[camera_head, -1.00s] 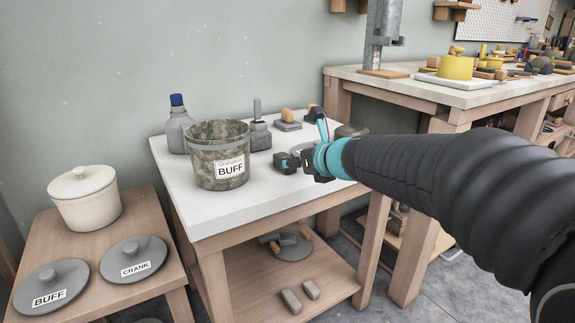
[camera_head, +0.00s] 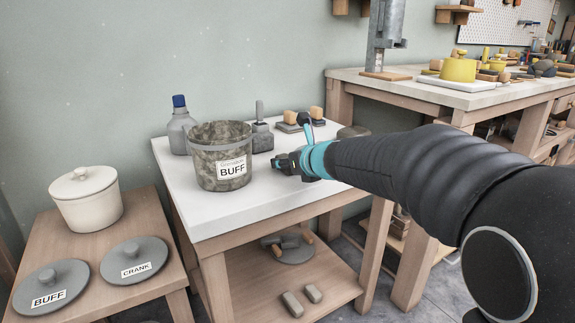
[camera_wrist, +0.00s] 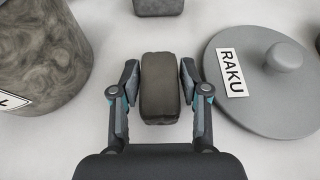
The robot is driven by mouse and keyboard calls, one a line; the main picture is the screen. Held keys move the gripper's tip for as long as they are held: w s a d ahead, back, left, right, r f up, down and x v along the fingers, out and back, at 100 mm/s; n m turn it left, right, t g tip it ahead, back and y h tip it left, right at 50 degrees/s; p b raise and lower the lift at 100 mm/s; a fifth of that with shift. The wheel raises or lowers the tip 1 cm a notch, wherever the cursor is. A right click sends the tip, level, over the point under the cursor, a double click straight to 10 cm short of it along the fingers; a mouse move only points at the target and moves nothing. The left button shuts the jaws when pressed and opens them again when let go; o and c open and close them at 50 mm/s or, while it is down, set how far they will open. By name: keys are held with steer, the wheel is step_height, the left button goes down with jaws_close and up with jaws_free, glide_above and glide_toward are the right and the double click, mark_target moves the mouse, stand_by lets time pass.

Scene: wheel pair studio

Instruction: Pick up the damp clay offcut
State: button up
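The damp clay offcut looks to be the dark grey-brown rounded block (camera_wrist: 160,88) in the middle of the wrist view, lying on the white tabletop. My gripper (camera_wrist: 160,82) is open, with one finger on each side of the block and narrow gaps showing between. In the head view my gripper (camera_head: 284,163) is low over the white table, right of the BUFF bucket. I cannot make out the offcut there; the gripper and arm seem to cover it.
The BUFF bucket (camera_head: 220,158) stands close on the left, also in the wrist view (camera_wrist: 38,50). A grey RAKU lid (camera_wrist: 275,110) lies close on the right. A grey block with a handle (camera_head: 262,138) and a bottle (camera_head: 180,128) stand behind. The table's front left is clear.

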jaws_close()
